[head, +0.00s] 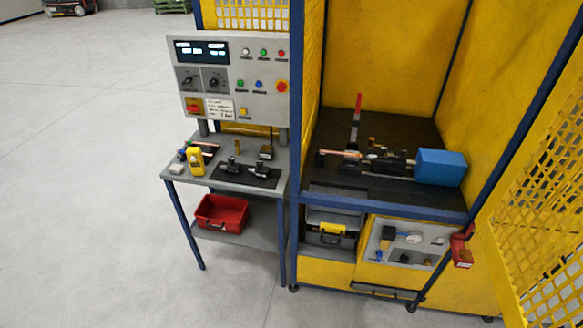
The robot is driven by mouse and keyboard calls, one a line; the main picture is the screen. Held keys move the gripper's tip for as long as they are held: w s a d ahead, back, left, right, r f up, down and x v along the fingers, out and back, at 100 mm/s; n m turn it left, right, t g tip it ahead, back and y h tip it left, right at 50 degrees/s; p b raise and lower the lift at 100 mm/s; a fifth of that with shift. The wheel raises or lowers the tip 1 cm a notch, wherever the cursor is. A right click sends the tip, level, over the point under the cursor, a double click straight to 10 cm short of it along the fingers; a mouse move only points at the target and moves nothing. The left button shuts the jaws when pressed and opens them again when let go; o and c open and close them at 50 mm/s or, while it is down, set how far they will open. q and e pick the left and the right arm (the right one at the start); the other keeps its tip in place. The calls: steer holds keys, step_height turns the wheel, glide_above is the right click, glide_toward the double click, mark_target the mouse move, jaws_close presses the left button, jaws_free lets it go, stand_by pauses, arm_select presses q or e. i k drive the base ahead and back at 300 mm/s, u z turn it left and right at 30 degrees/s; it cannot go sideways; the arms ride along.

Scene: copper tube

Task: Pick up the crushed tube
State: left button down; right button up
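A thin copper-coloured tube (340,153) lies level in the bench machine (399,164) inside the yellow enclosure, toward the left end of the fixture. It is too small to tell whether it is crushed. Another small copper-coloured piece (208,147) lies on a dark patch at the back left of the side table; I cannot tell what it is. Neither of my grippers shows in the head view.
The side table (220,182) holds a yellow device (195,161) and dark tools, below a control panel (230,79). A red bin (221,213) sits on its lower shelf. A blue post (295,150) separates table and enclosure. A yellow mesh door (540,220) stands right. Floor at left is clear.

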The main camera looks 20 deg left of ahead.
mark_target(324, 151)
steer(key=z, duration=0.05)
steer(key=k, duration=0.35)
steer(key=u, duration=1.55)
steer(key=i, duration=1.75)
steer(key=z, duration=0.95)
steer(key=i, duration=0.7)
steer(key=z, duration=0.55)
